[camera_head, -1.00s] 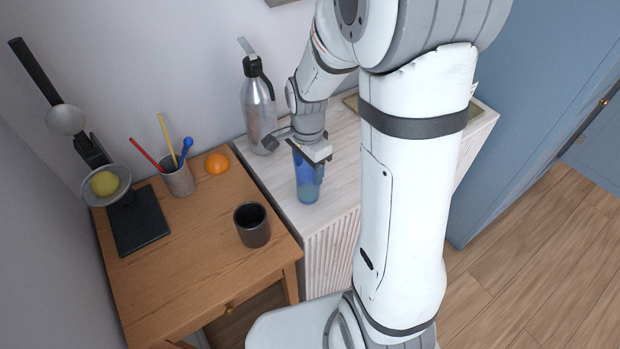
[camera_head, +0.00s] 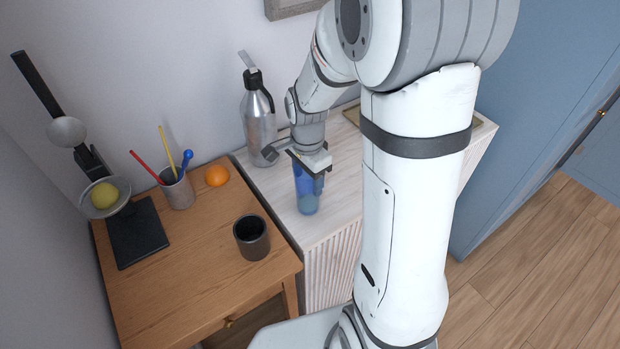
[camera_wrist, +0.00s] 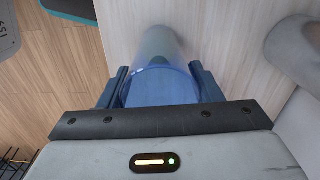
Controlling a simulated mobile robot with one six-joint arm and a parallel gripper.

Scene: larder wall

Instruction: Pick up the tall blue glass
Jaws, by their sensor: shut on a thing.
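The tall blue glass (camera_head: 306,194) is upright at the white cabinet's top, near its left end. It is see-through blue, and my gripper covers its upper part. My gripper (camera_head: 309,176) comes down from above and is shut on the glass. In the wrist view the glass (camera_wrist: 160,88) sits between the two fingers of my gripper (camera_wrist: 160,90), one on each side. I cannot tell for sure whether its base touches the cabinet top.
A silver vacuum flask (camera_head: 259,125) stands close behind the glass. The cabinet top (camera_head: 340,190) is clear right of the glass.

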